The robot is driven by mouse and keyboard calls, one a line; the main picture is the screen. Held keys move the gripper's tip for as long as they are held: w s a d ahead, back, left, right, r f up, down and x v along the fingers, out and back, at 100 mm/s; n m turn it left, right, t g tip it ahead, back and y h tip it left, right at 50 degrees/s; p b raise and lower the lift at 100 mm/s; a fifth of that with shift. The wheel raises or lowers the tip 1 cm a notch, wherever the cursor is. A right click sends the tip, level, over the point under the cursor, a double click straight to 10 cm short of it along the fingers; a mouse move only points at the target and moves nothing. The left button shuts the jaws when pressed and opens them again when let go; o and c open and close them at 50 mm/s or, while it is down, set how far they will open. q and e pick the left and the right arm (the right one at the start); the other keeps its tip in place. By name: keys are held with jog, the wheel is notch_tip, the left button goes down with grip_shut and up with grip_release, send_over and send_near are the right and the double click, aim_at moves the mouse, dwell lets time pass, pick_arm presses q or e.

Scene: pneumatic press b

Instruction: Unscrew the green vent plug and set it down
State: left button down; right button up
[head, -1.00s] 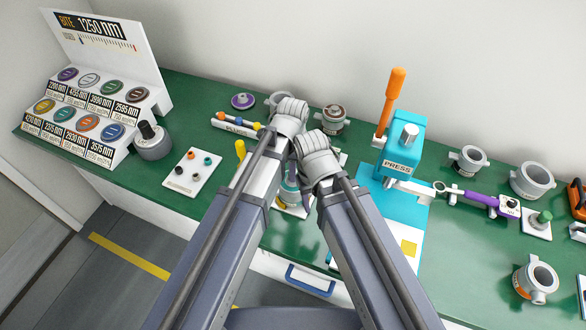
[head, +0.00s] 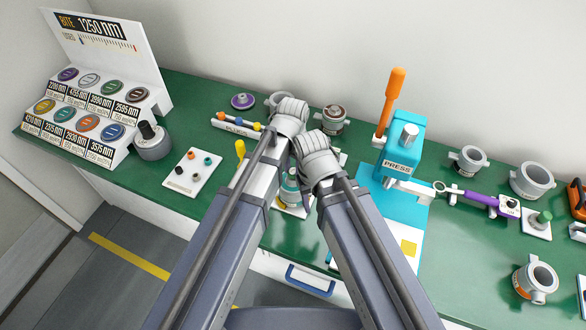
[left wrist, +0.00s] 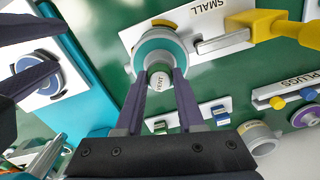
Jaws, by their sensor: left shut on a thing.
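The green vent plug (left wrist: 160,82) is seen end-on in the left wrist view, between the two fingertips of my left gripper (left wrist: 162,88). The gripper is shut on it. The plug is over the middle of a round pot with a teal ring (left wrist: 152,42); I cannot tell whether it is still seated. The pot also shows partly between my forearms in the head view (head: 291,190). My right gripper (left wrist: 62,48) shows at the left of the wrist view, its fingers apart and nothing seen between them. Both grippers' fingertips are hidden by my arms in the head view.
The pot is at a white plate marked SMALL (left wrist: 212,18), with a yellow-handled tool (left wrist: 270,25) beside it. A PLUGS rack (left wrist: 290,97) is nearby. A blue press (head: 402,150) stands right of my arms. A white tray (head: 204,184) holds small plugs. Green bench lies bare between items.

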pick_arm(q)
jog(key=c, duration=0.7)
grip_release()
jog(key=shift+c, duration=0.2)
jog(key=m, duration=1.2)
